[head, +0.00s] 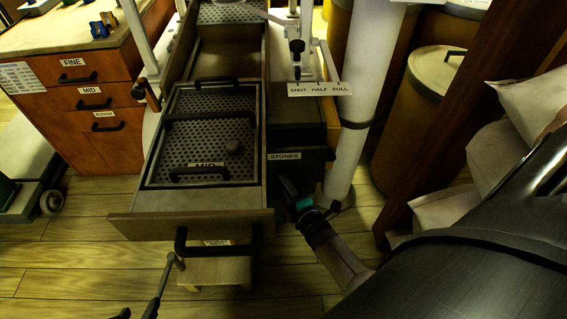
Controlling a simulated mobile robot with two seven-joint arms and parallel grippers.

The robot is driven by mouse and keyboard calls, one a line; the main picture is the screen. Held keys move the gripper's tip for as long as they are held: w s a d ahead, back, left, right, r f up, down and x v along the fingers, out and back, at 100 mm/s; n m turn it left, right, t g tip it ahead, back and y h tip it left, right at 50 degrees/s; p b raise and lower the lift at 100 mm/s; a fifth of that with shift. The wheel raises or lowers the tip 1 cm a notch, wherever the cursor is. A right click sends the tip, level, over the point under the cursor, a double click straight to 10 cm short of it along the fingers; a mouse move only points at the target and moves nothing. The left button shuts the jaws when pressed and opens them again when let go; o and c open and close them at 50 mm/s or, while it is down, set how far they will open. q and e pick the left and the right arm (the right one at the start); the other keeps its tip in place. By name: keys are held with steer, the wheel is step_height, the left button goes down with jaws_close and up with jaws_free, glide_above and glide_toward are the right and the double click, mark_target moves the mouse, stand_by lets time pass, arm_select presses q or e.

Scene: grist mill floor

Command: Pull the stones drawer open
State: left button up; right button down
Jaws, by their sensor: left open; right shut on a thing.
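The stones drawer is a dark green box front (312,162) with a STONES label, low in the middle between the wooden sieve box and the white post. My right gripper (287,187) comes in from the lower right and is shut at the drawer's front, on its handle. The handle itself is mostly hidden by the fingers. I cannot tell whether the drawer stands slightly out. My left gripper (148,288) is at the bottom edge, partly cut off, open and empty, below the sieve box's front.
A long wooden box (190,226) with perforated sieves and black handles extends forward left of the stones drawer. A white post (352,110) stands close right, then a wooden beam (458,110) and sacks (500,160). An orange cabinet (110,75) is left. Floor in front is mostly clear.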

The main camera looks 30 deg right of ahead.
arm_select(q)
steer(key=s+a+g, duration=0.1)
steer(key=s+a+g+y+p, duration=0.1)
steer(key=s+a+g+p, duration=0.1)
steer(key=shift+a+f+n, duration=0.2)
steer(key=shift+f+n, duration=0.1)
steer(key=shift+f, duration=0.1)
arm_select(e)
steer(key=s+a, duration=0.5)
steer(key=s, duration=0.2)
steer(key=shift+s, duration=0.2)
steer(key=shift+f, duration=0.1)
steer(key=c, duration=0.8)
jaws_free()
steer(key=shift+d, duration=0.15)
steer(key=shift+w, duration=0.1)
arm_select(q)
steer(key=shift+w, duration=0.1)
arm_select(e)
steer(key=shift+d, duration=0.1)
arm_select(q)
steer(key=shift+r, duration=0.1)
